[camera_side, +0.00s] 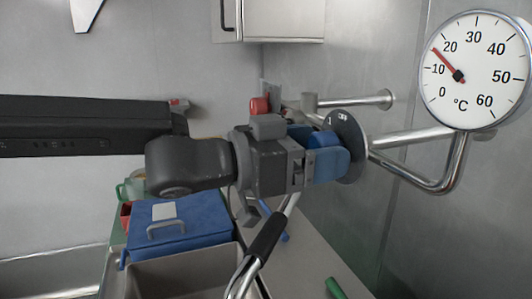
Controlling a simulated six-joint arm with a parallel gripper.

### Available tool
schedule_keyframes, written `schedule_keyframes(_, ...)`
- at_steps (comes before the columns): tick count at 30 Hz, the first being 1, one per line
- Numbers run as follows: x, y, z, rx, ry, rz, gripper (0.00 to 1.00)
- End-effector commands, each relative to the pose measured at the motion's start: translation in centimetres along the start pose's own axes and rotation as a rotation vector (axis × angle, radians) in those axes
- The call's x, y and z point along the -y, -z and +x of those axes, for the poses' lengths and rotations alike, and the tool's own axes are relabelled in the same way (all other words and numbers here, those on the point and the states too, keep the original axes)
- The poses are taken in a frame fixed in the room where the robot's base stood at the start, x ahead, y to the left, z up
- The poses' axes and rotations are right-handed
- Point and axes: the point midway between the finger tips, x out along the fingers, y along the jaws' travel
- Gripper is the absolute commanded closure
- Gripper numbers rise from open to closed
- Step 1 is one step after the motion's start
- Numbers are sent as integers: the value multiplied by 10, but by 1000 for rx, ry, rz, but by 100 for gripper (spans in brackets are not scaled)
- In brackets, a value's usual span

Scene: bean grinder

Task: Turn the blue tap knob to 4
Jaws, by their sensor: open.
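The blue tap knob (324,139) sits in front of a dark round dial plate (350,132) on the pipework. The marks "OFF" and "1" show near the plate's top; its other marks are hidden or too small to read. My gripper (328,160) reaches in from the left, level with the knob, with its blue-tipped fingers at the knob. The jaws are open. The fingers and gripper body cover much of the knob, so I cannot tell whether they touch it or where it points.
A round thermometer (475,69) and bent steel pipes (430,180) stand at the right. A red knob (260,105) is behind my gripper. Below are a blue lidded box (185,222), a grey bin (180,275), a black-gripped handle (266,237) and a green handle (336,288).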

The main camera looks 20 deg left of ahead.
Motion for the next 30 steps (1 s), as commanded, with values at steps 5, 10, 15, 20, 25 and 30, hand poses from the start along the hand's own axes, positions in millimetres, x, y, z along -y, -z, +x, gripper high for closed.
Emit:
schedule_keyframes(5, 1, 1, -15, -1, 1, 0, 25)
schedule_keyframes(10, 0, 2, -49, -3, 1, 0, 25)
schedule_keyframes(15, 0, 1, -87, -3, 2, 1, 25)
schedule_keyframes(20, 0, 1, -116, -3, 0, 1, 25)
schedule_keyframes(25, 0, 1, -133, -2, 1, 0, 25)
schedule_keyframes(30, 0, 0, -138, 0, 1, 0, 25)
